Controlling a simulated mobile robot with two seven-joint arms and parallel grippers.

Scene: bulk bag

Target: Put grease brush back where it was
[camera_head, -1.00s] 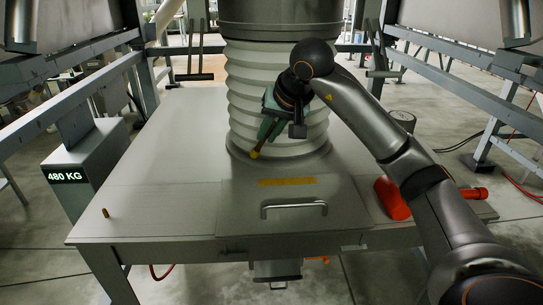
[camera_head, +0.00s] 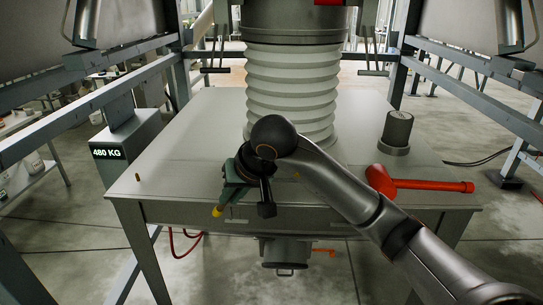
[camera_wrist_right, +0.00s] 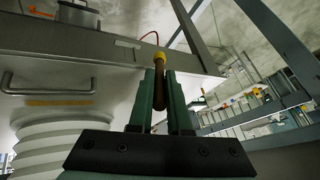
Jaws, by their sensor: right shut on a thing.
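My right gripper (camera_head: 222,201) is shut on the grease brush and hangs over the front edge of the table, left of the middle. The brush's yellow end (camera_head: 217,211) sticks out below the green fingers. In the right wrist view, the brush (camera_wrist_right: 159,88) is a brown rod with a yellow end, between the green fingers of the right gripper (camera_wrist_right: 161,82). Its yellow end points away from the gripper, near the table's edge in that view. Part of the brush is hidden by the fingers. My left gripper is not in view.
The grey table (camera_head: 190,140) has a white ribbed bellows (camera_head: 290,85) at the back. A red mallet (camera_head: 425,185) and a dark cylinder (camera_head: 397,130) are at the right. A small brass peg (camera_head: 138,177) stands at the left, near the 480 KG box (camera_head: 125,145).

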